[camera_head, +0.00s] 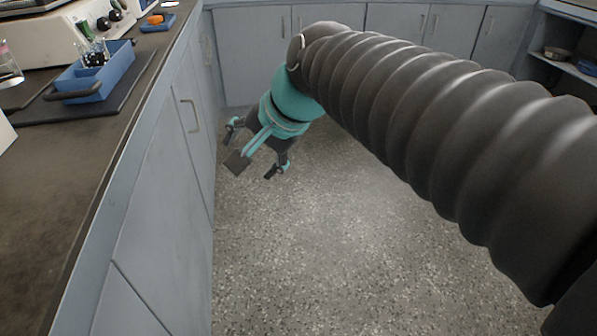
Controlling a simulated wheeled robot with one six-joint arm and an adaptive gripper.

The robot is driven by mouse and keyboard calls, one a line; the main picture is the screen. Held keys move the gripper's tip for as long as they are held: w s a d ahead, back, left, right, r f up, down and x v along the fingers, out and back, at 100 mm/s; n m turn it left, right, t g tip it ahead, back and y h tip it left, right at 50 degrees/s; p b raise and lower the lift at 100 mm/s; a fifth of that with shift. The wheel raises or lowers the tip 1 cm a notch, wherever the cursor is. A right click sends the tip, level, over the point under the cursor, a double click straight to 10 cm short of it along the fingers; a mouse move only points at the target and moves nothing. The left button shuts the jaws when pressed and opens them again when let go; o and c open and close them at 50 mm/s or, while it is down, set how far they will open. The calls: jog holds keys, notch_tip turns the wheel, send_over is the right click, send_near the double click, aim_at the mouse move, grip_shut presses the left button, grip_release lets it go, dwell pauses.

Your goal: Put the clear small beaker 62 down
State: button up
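My gripper (254,152), teal and dark grey, hangs over the floor to the right of the left counter. Its fingers are spread apart and point down. I see nothing held between them. A clear glass vessel (9,66) with a pinkish band near its top stands on the counter at the left edge, partly cut off by the frame. No label can be read on it, so I cannot tell whether it is small beaker 62. My gripper is well away from it.
The counter (75,185) bears a blue tray (103,84) with small clear items, on a dark mat (45,112). A white device (55,35) and a small blue holder (158,22) stand behind. The near counter top and speckled floor (320,250) are clear.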

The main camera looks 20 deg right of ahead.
jog(key=s+d+f+n+h, duration=0.3)
jog(key=s+d+f+n, duration=0.5)
jog(key=s+f, duration=0.2)
jog(key=shift+s+f+n+g+h, duration=0.2)
jog(key=shift+s+n+g+h, duration=0.1)
jog(key=shift+s+n+h, duration=0.15)
notch_tip(320, 180, up, 4)
jog(key=p, duration=0.4)
jog(key=shift+r, duration=0.1)
